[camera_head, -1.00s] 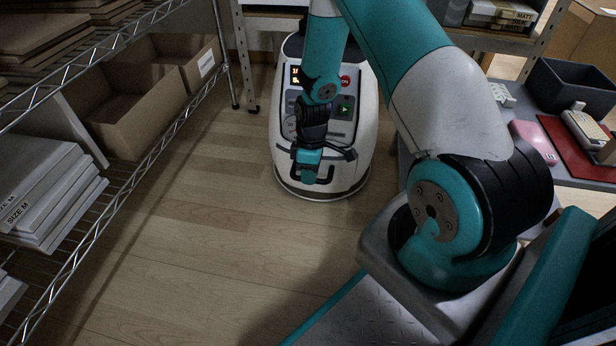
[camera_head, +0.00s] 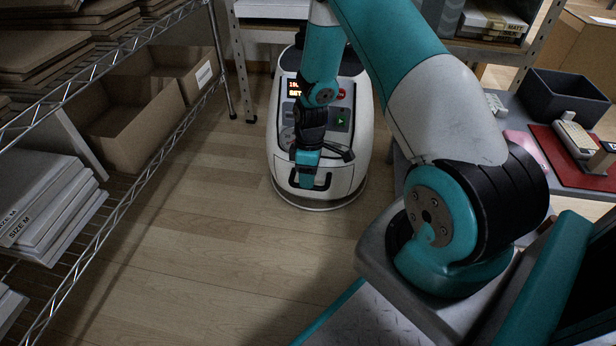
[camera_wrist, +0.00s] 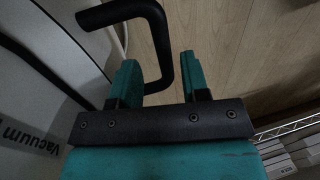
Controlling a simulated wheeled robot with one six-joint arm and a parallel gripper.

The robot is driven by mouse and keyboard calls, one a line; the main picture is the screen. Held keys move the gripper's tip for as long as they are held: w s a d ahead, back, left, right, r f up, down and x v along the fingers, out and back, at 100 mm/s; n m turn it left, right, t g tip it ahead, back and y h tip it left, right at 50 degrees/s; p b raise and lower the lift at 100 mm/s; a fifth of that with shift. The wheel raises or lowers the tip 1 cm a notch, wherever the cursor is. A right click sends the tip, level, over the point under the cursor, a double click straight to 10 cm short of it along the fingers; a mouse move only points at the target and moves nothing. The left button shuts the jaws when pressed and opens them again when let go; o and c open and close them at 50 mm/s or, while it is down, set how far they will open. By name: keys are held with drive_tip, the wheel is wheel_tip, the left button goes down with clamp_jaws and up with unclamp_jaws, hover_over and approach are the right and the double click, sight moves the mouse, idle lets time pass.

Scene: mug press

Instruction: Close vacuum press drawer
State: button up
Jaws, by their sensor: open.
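The white vacuum press (camera_head: 345,110) stands on the floor ahead, with a lit display, buttons and a dark handle (camera_head: 325,181) low on its front. My gripper (camera_head: 306,182) points down at that handle, its teal fingers partly hiding it. In the wrist view the black bent handle (camera_wrist: 163,45) reaches across from the press's pale front, and its end dips between my two spread fingers (camera_wrist: 158,68). The fingers stand apart on both sides of it; I cannot tell whether either touches it. Part of the word "Vacuum" shows at the lower left. How far the drawer stands out is not clear.
A wire shelf (camera_head: 135,185) with cardboard boxes (camera_head: 135,125) and white packs runs along the left. A table (camera_head: 560,190) with a grey bin (camera_head: 565,95) and a red mat stands at the right. The wooden floor between is clear.

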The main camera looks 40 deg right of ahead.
wheel_tip(320, 180, up, 16)
drive_tip(key=w+d+p, duration=0.2)
drive_tip(key=p, duration=0.6)
drive_tip(key=shift+d+f, duration=0.2)
drive_tip(key=shift+d, duration=0.1)
drive_tip(key=shift+r, duration=0.1)
drive_tip(key=s+a+r+t+p, duration=0.1)
drive_tip(key=a+r+p, duration=0.1)
drive_tip(key=a+r, duration=0.65)
drive_tip(key=s+a+r+p, duration=0.2)
drive_tip(key=a+r, duration=0.4)
drive_tip(key=r, duration=0.5)
drive_tip(key=s+a+r+y+p, duration=0.1)
drive_tip(key=s+a+r+p, duration=0.2)
drive_tip(key=s+a+r, duration=0.45)
drive_tip(key=s+a+r+y+p, duration=0.15)
drive_tip(key=s+a+r, duration=0.35)
drive_tip(key=s+r, duration=0.5)
wheel_tip(320, 180, up, 36)
drive_tip(key=p, duration=3.8)
drive_tip(key=shift+s+r+m, duration=0.2)
drive_tip(key=shift+r+m, duration=0.05)
drive_tip(key=shift+m, duration=0.05)
